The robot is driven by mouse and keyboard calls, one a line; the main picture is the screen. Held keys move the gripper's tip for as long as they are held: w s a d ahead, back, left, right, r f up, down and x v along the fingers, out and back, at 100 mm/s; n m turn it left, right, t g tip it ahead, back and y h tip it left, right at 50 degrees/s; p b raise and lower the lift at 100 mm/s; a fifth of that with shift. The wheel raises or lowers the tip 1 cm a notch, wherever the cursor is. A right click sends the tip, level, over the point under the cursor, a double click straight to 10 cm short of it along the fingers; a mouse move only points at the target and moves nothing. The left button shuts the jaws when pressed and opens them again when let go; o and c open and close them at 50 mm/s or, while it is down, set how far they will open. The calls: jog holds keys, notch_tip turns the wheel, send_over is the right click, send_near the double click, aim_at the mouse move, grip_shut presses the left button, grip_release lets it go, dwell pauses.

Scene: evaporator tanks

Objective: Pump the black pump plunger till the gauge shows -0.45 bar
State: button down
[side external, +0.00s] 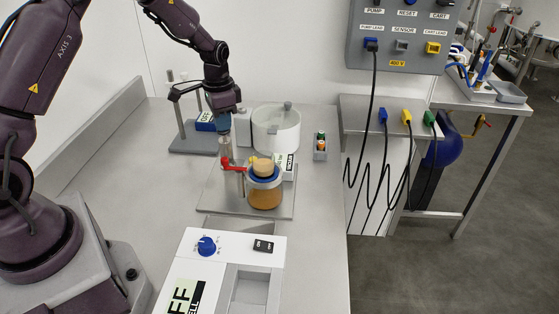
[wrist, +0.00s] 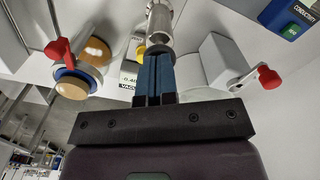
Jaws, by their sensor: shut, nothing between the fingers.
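My gripper (side external: 223,131) is shut and empty, pointing down over the upright metal pump cylinder (side external: 226,151). In the wrist view the blue fingers (wrist: 154,58) lie together at the end of the metal cylinder (wrist: 158,22), by a dark ring (wrist: 158,47) that seems to be the plunger top. I cannot tell whether they touch it. The gauge display (wrist: 128,79) is partly hidden by the fingers; it seems to read about 0.4 with its last digit unclear, above a partly covered vacuum label. In the side view the display (side external: 290,163) is too small to read.
Close to the pump are a red lever (side external: 232,164) and an amber jar (side external: 265,194) with a blue collar. A white pot (side external: 276,130) stands behind. A stand (side external: 190,145) is at back left.

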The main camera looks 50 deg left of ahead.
jog(key=shift+f, duration=0.75)
jog(key=shift+r, duration=2.95)
notch_tip(320, 180, up, 5)
